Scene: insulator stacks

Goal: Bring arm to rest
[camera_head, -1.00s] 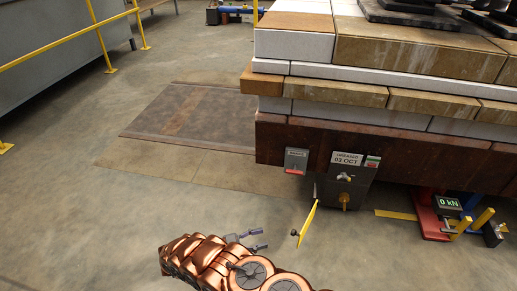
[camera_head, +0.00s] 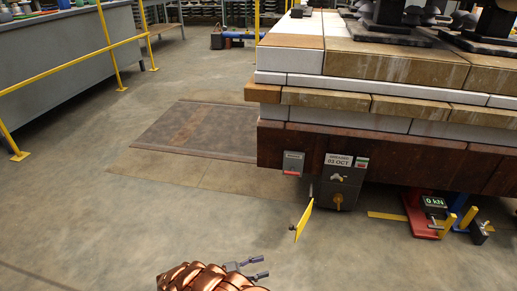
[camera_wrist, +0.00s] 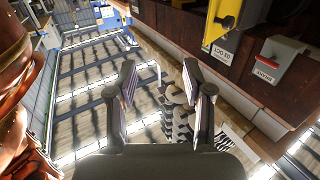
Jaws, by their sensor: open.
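My gripper (camera_head: 247,267) shows at the bottom of the head view, at the end of my copper-coloured arm. Its two grey fingers point right, over the bare floor. In the wrist view my gripper (camera_wrist: 160,85) has its two fingers spread apart, with nothing between them. Past the fingers that view shows a dark ribbed stack (camera_wrist: 180,122) and a slatted surface with bright strips. My copper arm fills the left edge of the wrist view.
A block-layered bench (camera_head: 380,145) stands at the right. On its front are a grey box (camera_head: 340,185) with a yellow flap (camera_head: 304,220) and a red-handled switch (camera_head: 292,163). A "0 kN" display (camera_head: 434,202) stands below. A yellow rail (camera_head: 75,62) runs left. The middle floor is open.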

